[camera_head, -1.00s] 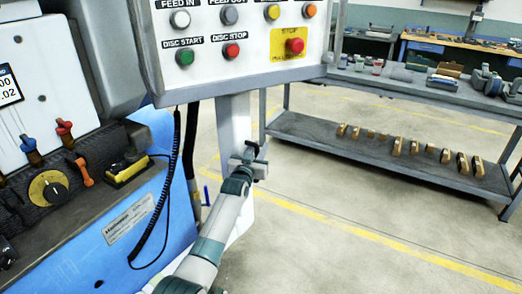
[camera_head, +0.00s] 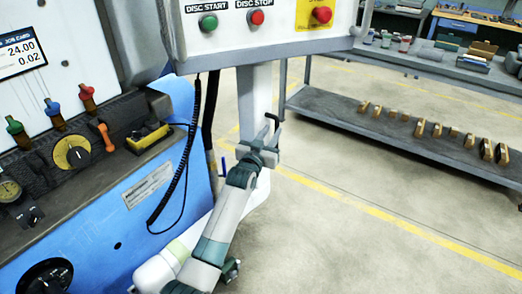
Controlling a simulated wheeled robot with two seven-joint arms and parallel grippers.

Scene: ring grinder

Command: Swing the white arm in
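The white arm shows as an upright white post (camera_head: 252,100) under the grey-white control panel (camera_head: 275,28), which has green, red and stop buttons. My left gripper (camera_head: 274,134), grey with dark fingers, is at the post's right side in the picture, below the panel. It overlaps the post in this view, and I cannot tell whether it touches it. The finger gap is too small to tell if it is open or shut. My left forearm hides the lower post. My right gripper is not in view.
A blue machine (camera_head: 110,240) with knobs and levers (camera_head: 72,152) fills the left. A black coiled cable (camera_head: 183,170) hangs between it and the post. A grey rack (camera_head: 400,135) with wooden-coloured blocks stands at right. The floor (camera_head: 340,240) at lower right is clear.

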